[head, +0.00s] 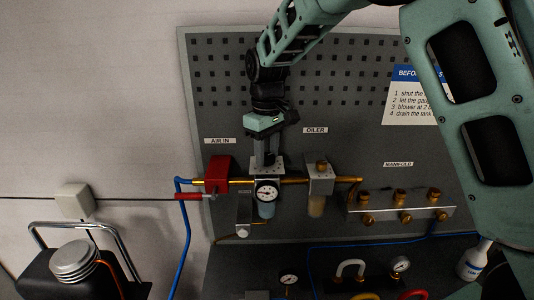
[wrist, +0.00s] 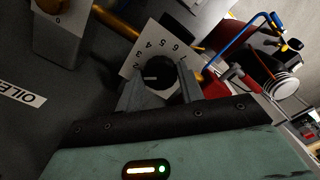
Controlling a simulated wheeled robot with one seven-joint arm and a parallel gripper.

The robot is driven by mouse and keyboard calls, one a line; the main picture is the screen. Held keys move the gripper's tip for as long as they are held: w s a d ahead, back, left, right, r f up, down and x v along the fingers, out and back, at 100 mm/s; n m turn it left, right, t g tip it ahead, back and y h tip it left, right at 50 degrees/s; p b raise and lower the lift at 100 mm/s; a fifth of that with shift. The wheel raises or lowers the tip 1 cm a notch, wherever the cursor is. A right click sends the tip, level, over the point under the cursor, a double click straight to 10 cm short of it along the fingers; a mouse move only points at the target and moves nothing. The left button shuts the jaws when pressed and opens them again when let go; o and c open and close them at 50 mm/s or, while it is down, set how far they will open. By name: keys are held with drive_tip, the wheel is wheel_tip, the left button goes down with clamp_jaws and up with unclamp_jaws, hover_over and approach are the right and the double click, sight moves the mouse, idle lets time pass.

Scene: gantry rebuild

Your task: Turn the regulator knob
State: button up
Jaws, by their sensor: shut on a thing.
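The regulator knob is a round black knob (wrist: 158,72) with a pale pointer line, in front of a white dial plate (wrist: 150,43) with numbers. My gripper (wrist: 160,90) is shut on the knob, one grey finger on each side, in the wrist view. In the head view my gripper (head: 267,155) reaches down onto the top of the regulator, and its fingers hide the knob. Below it, the regulator has a round white gauge (head: 266,191) and a bluish bowl (head: 267,210).
A red valve block (head: 218,174) with a red handle (head: 188,197) stands left of the regulator on the brass pipe. The oiler (head: 320,176) is close on the right, and the manifold (head: 400,212) is farther right. A blue hose (head: 186,235) hangs at left.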

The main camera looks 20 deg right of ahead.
sight(267, 156)
drive_tip(key=n+b, duration=0.2)
drive_tip(key=n, duration=0.3)
drive_tip(key=shift+w, duration=0.1)
drive_tip(key=n, duration=0.5)
drive_tip(key=shift+b, duration=0.35)
drive_tip(key=shift+r+n, duration=0.1)
drive_tip(key=shift+n, duration=0.3)
drive_tip(key=o, duration=1)
wheel_tip(267, 156, up, 17)
drive_tip(key=b, duration=0.4)
drive_tip(key=shift+r, duration=0.15)
